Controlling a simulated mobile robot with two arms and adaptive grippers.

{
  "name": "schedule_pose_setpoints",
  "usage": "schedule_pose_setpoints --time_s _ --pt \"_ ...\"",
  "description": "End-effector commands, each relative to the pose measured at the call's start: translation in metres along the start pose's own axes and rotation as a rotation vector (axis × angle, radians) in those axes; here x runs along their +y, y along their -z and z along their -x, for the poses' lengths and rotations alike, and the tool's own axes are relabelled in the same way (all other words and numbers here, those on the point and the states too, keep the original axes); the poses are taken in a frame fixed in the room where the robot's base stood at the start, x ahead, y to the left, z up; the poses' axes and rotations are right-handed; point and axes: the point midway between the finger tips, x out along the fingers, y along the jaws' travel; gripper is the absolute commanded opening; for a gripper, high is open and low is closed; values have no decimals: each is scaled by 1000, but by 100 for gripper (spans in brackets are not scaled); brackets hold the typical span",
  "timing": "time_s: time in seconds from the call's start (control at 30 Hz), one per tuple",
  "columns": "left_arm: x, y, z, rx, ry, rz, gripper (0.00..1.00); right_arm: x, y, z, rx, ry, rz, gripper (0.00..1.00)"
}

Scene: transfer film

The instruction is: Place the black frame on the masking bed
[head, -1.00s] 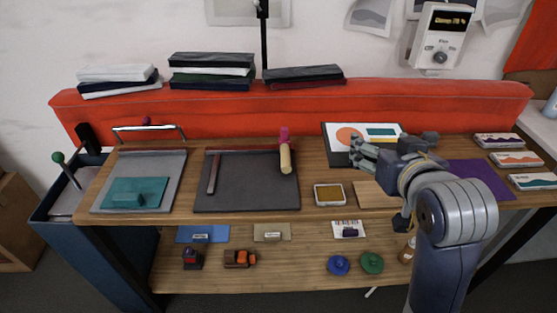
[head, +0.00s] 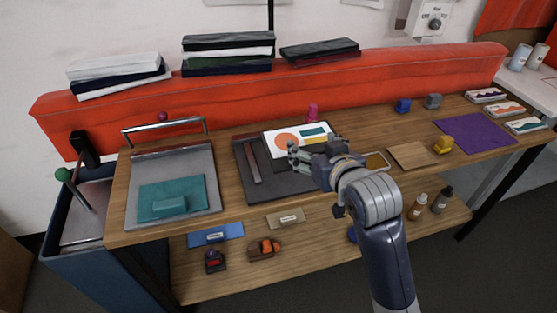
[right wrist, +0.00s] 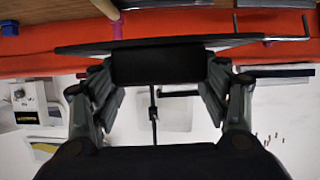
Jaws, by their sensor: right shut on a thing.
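The black frame (head: 267,149), around a white sheet with an orange disc and a teal block, is held over the back right part of the dark grey masking bed (head: 280,188). I cannot tell whether it touches the bed. My right gripper (head: 296,157) is shut on the frame's near side. In the right wrist view a black block (right wrist: 158,66) sits between the fingers, with the dark edge of the frame (right wrist: 90,48) running across. The frame hides the back of the bed. My left gripper is not in view.
A grey bed with a teal pad (head: 158,203) stands on the left. A pink-ended tool (head: 311,113) is behind the frame. A wooden board (head: 412,155), a yellow item (head: 443,145) and a purple sheet (head: 474,131) lie to the right. A red padded rail (head: 250,97) borders the back.

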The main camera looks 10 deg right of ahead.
Motion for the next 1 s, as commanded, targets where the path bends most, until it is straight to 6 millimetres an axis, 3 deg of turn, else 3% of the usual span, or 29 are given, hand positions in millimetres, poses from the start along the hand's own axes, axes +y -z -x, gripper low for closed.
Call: schedule_pose_setpoints --time_s 0.03,0.1,0.2,0.33,0.47,1.0 --pt "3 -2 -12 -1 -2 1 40 5 -31 -12 -11 -2 2 43" --pt "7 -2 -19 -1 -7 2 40 9 -56 -21 -9 3 1 43" --pt "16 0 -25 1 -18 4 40 14 -83 -29 -3 6 -1 43" --pt "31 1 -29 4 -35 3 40 18 -102 -34 3 9 -3 43" --pt "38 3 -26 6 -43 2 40 18 -101 -47 7 10 -4 43" --pt "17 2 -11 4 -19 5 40 3 -66 -152 7 11 -4 43"
